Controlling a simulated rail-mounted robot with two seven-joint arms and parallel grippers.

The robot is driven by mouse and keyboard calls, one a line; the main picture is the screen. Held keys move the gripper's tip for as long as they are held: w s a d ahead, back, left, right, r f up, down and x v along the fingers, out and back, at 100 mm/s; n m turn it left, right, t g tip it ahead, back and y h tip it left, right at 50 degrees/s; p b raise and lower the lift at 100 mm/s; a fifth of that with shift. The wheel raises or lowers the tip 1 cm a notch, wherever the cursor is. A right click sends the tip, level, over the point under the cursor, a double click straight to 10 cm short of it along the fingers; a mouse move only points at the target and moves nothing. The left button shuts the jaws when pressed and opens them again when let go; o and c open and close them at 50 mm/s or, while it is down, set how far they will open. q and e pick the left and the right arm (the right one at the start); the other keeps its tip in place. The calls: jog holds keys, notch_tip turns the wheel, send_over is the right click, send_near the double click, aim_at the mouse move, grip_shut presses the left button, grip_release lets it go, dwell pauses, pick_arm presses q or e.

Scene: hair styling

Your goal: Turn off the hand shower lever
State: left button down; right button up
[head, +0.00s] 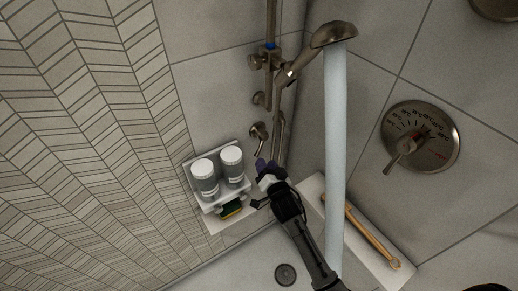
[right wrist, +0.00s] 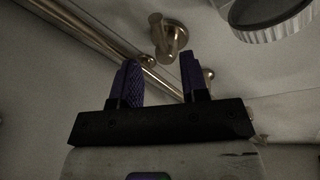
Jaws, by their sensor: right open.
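The hand shower (head: 334,34) is a metal head on the vertical rail, and a thick pale-blue stream falls from it. A small metal fixture with a short lever (head: 259,131) is on the wall below the rail's holder. My right gripper (head: 266,168), with purple fingers, is just below this fixture and appears apart from it. In the right wrist view the gripper (right wrist: 158,78) is open with nothing between its fingers. A round metal knob-like fitting (right wrist: 168,36) shows just beyond the fingertips there. My left gripper is not in view.
A caddy (head: 216,208) with two bottles (head: 205,178) is close left of my right gripper. A round dial valve (head: 421,137) with its own lever is on the right wall. A white ledge (head: 311,190) holds a wooden-handled brush (head: 372,237). A drain (head: 286,274) is below.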

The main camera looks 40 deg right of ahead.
aim_at(259, 151)
jog(key=x, duration=0.7)
jog(key=shift+w+p, duration=0.25)
jog(key=shift+p, duration=0.1)
jog(key=shift+c, duration=0.4)
grip_shut()
